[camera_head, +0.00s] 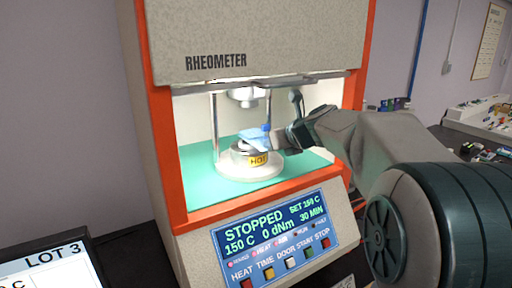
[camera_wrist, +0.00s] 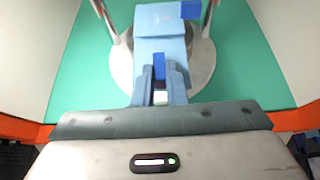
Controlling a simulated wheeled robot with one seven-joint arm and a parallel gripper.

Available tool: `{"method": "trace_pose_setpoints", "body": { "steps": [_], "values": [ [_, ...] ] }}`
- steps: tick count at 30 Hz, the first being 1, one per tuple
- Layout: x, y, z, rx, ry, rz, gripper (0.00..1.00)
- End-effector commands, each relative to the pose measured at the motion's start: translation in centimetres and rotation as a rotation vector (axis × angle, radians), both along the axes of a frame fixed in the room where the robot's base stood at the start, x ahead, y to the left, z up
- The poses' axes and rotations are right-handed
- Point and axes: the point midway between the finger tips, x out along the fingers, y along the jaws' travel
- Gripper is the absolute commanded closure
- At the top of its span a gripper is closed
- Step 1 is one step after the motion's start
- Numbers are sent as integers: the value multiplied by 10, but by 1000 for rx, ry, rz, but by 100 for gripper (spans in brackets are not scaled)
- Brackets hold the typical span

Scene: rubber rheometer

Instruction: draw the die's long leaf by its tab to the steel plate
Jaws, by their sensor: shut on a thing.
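The die (camera_head: 258,159), a round pale metal piece with a yellow HOT label, stands on a white round base inside the rheometer. A light blue leaf (camera_head: 252,142) lies over its top; it also shows in the wrist view (camera_wrist: 160,22). A darker blue tab (camera_wrist: 158,66) sits between the fingers of my gripper (camera_wrist: 160,74), which are shut on it at the leaf's near end. Another dark blue piece (camera_wrist: 191,10) shows at the leaf's far right corner. In the head view my gripper (camera_head: 272,138) reaches in from the right. I cannot make out a separate steel plate.
The rheometer's orange frame (camera_head: 168,150) surrounds the opening. Thin upright posts (camera_head: 214,128) flank the die, and an upper metal part (camera_head: 246,97) hangs above it. The green floor (camera_head: 200,175) around the base is clear. A control panel (camera_head: 275,238) reads STOPPED, 150 C.

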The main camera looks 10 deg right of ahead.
Motion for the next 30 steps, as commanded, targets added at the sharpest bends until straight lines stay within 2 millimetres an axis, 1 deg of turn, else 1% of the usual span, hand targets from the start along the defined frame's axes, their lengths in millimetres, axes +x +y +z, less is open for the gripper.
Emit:
{"method": "trace_pose_setpoints", "body": {
  "steps": [30],
  "values": [
    [-57,-24,-1,1,0,0,100]
  ]
}}
